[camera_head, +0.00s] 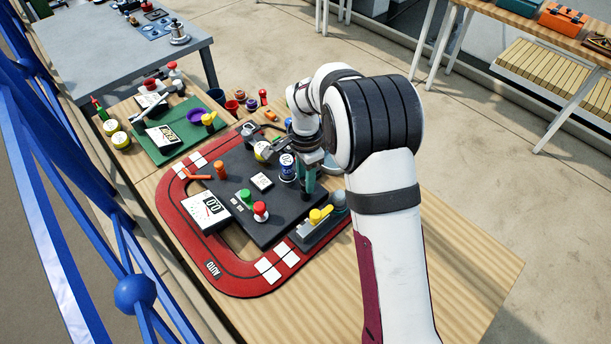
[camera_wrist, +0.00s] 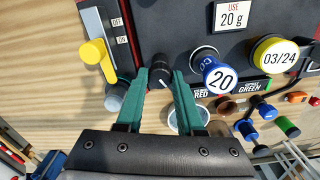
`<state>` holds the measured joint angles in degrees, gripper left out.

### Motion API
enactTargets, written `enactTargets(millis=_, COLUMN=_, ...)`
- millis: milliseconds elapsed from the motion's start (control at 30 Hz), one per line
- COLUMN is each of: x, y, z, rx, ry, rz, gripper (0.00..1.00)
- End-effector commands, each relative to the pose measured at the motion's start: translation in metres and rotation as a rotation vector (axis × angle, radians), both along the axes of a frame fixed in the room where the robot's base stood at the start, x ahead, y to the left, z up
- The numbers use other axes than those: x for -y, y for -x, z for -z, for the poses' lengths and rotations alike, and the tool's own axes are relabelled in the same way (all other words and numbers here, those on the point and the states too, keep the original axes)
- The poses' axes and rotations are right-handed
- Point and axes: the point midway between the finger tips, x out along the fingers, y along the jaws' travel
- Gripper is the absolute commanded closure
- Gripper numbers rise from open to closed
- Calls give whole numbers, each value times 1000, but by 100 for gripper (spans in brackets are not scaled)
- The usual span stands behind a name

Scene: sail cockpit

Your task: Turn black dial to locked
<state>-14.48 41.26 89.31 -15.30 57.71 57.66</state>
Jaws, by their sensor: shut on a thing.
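The black dial (camera_wrist: 162,75) sits at the edge of the dark panel (camera_wrist: 150,35). In the wrist view it lies between the tips of my gripper's two teal fingers (camera_wrist: 163,82), and a small pale mark shows on it. My gripper is shut on the dial. I cannot read a locked label or tell which position the dial points to.
A blue cylinder marked 20 (camera_wrist: 216,74) stands close beside the dial, with a yellow one marked 03/24 (camera_wrist: 274,55) beyond it. A yellow lever (camera_wrist: 96,55) on a grey unit is on the other side. A pale cup (camera_wrist: 188,118) is near the fingers.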

Motion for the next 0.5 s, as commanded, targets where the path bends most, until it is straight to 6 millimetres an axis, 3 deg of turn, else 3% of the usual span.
enactTargets(millis=500, x=1, y=-1, z=0, rx=2, ry=2, rz=-369, gripper=100)
